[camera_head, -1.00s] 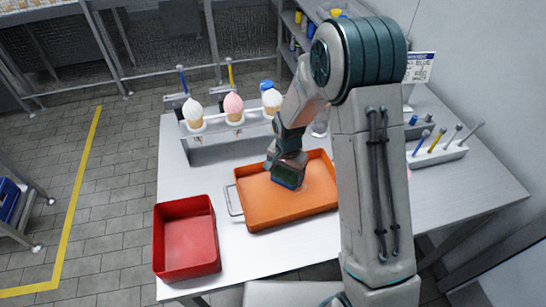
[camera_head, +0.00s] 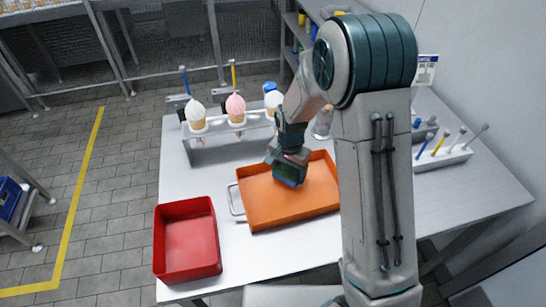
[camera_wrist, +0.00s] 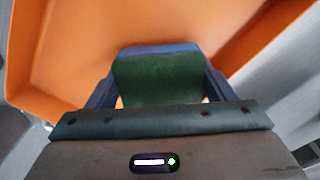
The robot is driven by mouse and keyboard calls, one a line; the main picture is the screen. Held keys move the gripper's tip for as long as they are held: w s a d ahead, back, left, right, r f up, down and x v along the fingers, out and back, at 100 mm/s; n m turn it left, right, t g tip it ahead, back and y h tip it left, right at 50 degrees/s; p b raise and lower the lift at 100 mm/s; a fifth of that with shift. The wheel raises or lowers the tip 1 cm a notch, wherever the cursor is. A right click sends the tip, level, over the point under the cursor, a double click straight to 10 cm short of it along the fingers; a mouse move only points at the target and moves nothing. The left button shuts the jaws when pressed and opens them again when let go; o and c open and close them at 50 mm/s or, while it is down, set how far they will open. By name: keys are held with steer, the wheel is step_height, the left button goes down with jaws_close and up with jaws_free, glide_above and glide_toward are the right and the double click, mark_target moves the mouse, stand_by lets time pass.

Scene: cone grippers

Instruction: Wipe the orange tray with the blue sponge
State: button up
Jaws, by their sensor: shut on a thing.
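The orange tray (camera_head: 265,208) lies on the grey table, with a metal handle at its left end. My gripper (camera_head: 290,168) is over the tray's middle and points down. It is shut on the blue sponge (camera_head: 288,181), which shows a dark green face and a blue edge in the wrist view (camera_wrist: 155,80). The sponge is at or just above the tray floor; I cannot tell whether it touches. My arm hides the tray's right end in the head view.
A red bin (camera_head: 188,240) stands at the table's front left. A rack (camera_head: 215,140) with several ice cream cones is behind the tray. A white holder (camera_head: 445,155) with upright tools is at the right. The table between bin and tray is bare.

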mark_target(289, 171)
steer(key=shift+s+r, duration=0.25)
steer(key=shift+r, duration=0.4)
steer(key=shift+w+r+p, duration=0.15)
steer(key=shift+r+p, duration=1.5)
steer(key=shift+r, duration=0.65)
